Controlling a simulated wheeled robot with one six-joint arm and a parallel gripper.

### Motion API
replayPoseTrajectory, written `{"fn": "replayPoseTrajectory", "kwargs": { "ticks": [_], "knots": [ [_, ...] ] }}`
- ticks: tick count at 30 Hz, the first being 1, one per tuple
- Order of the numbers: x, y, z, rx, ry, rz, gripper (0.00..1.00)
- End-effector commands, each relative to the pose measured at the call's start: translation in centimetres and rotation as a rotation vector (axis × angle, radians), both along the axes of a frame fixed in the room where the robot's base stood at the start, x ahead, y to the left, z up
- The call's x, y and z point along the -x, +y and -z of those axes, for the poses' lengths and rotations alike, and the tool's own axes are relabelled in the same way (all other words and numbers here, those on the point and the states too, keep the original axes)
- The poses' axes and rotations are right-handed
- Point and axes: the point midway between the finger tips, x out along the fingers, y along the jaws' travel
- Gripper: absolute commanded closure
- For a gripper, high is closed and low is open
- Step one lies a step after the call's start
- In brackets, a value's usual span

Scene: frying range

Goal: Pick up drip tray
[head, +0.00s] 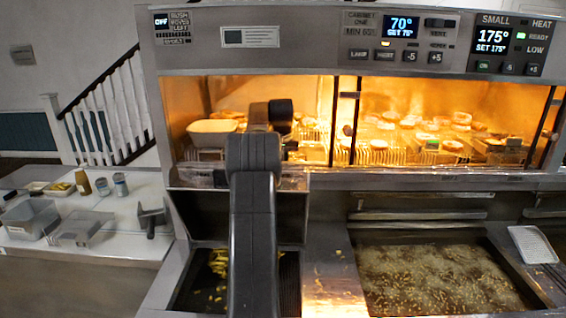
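I cannot tell for certain which thing is the drip tray. A shallow cream tray (212,127) sits at the left end of the lit warming cabinet, left of my arm. A pale perforated tray (532,245) lies tilted at the right edge of the fryer. My arm rises from the bottom of the head view to the front of the cabinet opening. Its dark end part is in front of the cabinet, right of the cream tray. The fingers of my gripper are hidden or too dark to make out, so I cannot see whether they hold anything.
Food pieces lie on wire racks (385,153) in the cabinet, behind dark uprights. Below, the right fryer vat (440,275) holds bubbling oil and food; yellow pieces lie in the left bay (215,270). The left white counter (130,215) carries clear containers (30,218), a bottle (83,182) and jars.

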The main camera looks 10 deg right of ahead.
Motion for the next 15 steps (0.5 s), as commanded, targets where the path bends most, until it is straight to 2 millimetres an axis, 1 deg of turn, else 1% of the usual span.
{"fn": "replayPoseTrajectory", "kwargs": {
  "ticks": [5,10,11,15],
  "knots": [
    [-0.1,0.0,-1.1,0.001,-0.003,0.0,1.0],
    [0.0,0.0,-2.9,0.001,-0.006,0.0,1.0],
    [0.1,0.0,-2.4,0.004,-0.018,0.0,1.0],
    [0.2,0.1,-2.4,0.017,-0.082,0.0,1.0]
  ]
}}
